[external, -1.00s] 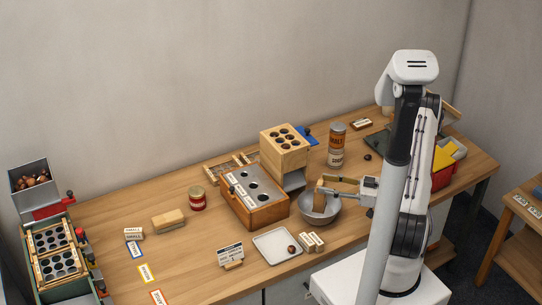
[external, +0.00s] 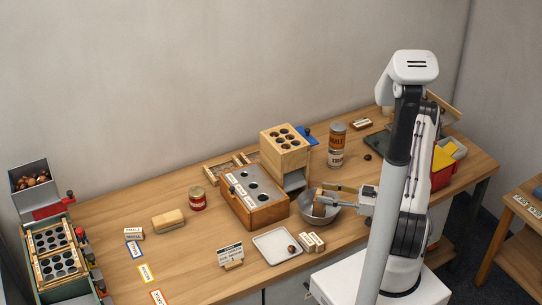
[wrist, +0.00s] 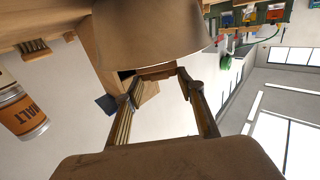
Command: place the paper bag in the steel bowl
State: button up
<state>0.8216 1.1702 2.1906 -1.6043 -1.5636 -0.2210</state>
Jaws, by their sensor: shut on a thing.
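The steel bowl (external: 331,214) stands on the wooden table, left of my arm. The brown paper bag (external: 319,203) is upright at the bowl's opening, with its lower part hidden inside by the bowl wall. My gripper (external: 322,188) reaches in from the right, shut on the top of the bag. In the wrist view the scene is upside down. There, the bowl's outer wall (wrist: 150,35) covers most of the bag, and a brown strip of the bag (wrist: 157,71) shows between my fingertips (wrist: 158,75). Whether the bag touches the bowl floor is hidden.
A wooden box with holes (external: 252,198) and a taller holed block (external: 284,150) stand left of and behind the bowl. A malt can (external: 336,146) stands behind. A white tray (external: 262,240) and small labelled blocks (external: 311,242) lie in front.

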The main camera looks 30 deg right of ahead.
jog(key=o, duration=1.6)
jog(key=shift+c, duration=0.2)
jog(key=shift+r, duration=0.1)
jog(key=v, duration=1.2)
